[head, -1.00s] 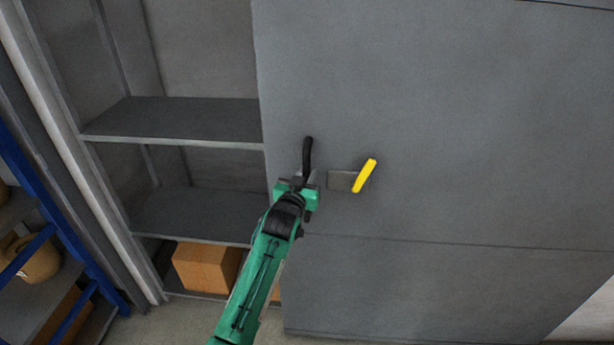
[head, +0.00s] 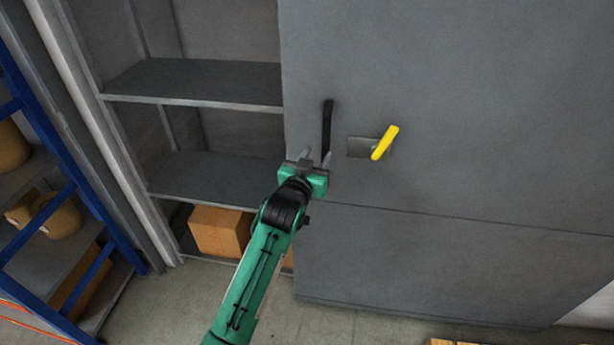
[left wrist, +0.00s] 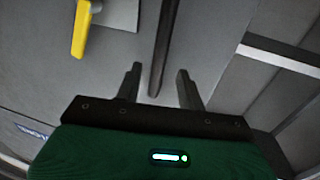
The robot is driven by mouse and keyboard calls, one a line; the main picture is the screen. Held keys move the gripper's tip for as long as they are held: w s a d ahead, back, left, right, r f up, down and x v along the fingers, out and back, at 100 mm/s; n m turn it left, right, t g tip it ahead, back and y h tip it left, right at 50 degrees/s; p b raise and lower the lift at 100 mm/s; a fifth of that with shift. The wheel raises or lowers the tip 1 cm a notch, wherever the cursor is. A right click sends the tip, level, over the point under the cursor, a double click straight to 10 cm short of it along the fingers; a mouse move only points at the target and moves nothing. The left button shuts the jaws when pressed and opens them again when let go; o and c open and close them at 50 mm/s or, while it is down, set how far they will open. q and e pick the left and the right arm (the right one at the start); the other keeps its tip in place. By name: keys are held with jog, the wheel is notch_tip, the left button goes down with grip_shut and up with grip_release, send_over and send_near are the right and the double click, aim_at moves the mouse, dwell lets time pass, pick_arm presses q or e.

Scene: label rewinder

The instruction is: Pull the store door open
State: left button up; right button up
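The store door (head: 450,110) is a large grey panel covering the right part of the cabinet. Its black upright bar handle (head: 327,122) is near the door's left edge. A yellow lever (head: 385,142) on a grey plate sits right of the handle. My left gripper (head: 316,160) is open at the handle's lower end. In the left wrist view the handle (left wrist: 163,45) runs down toward the gap between the parted fingertips (left wrist: 160,80), touching neither visibly. I cannot tell how deep it sits between them. My right gripper is not in view.
Left of the door, open cabinet shelves (head: 195,82) show, with a cardboard box (head: 220,230) at the bottom. A blue-framed rack (head: 50,130) stands at the far left. Bare floor (head: 150,310) lies in front.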

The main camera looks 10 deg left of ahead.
pick_arm(q)
jog(key=b+v, duration=0.1)
jog(key=v, duration=0.5)
jog(key=shift+a, duration=0.1)
